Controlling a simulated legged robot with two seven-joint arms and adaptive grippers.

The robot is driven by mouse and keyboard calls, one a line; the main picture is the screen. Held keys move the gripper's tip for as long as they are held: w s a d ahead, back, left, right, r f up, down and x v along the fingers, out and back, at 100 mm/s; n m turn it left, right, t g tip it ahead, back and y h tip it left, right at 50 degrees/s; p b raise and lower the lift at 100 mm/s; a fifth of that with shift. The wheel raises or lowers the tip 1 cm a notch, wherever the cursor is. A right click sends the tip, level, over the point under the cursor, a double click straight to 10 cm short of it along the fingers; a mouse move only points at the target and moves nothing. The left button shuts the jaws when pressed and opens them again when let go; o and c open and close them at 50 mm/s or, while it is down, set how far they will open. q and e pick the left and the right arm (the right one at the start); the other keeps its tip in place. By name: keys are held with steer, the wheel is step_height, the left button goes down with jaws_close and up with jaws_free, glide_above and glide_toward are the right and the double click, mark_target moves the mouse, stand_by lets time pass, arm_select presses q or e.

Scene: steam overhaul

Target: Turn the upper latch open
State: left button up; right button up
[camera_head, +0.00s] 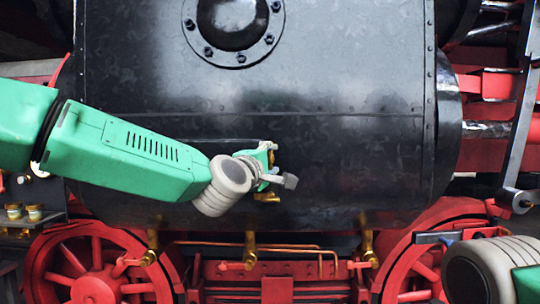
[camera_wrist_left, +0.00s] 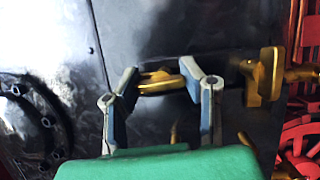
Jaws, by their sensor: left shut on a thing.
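The upper latch is a brass piece on the black casing, and its bar (camera_wrist_left: 160,86) lies between my left fingertips in the left wrist view. In the head view, brass (camera_head: 267,197) shows just below my left gripper (camera_head: 272,172), and the fingers hide much of the latch. My left gripper (camera_wrist_left: 158,76) is shut on the latch from the left side in the head view. How far the latch is turned is hard to tell. My right gripper is outside the view.
A black casing (camera_head: 340,165) fills the middle, with a round bolted flange (camera_head: 232,22) above. Brass cocks (camera_head: 250,250) hang below, near red wheels (camera_head: 95,285). A brass block (camera_wrist_left: 264,76) sits right of the fingers in the wrist view. My right arm shows at the lower right.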

arm_select(q)
steer(key=shift+d+f+m+p, duration=0.15)
steer(key=shift+f+m+p, duration=0.15)
steer(key=shift+m, duration=0.2)
steer(key=o, duration=1.2)
steer(key=shift+s, duration=0.1)
steer(key=shift+r, duration=0.1)
steer(key=shift+d, duration=0.1)
steer(key=v, duration=1.1)
steer(key=shift+s+a+r, duration=0.1)
steer(key=shift+s+a, duration=0.2)
steer(key=shift+s, duration=0.05)
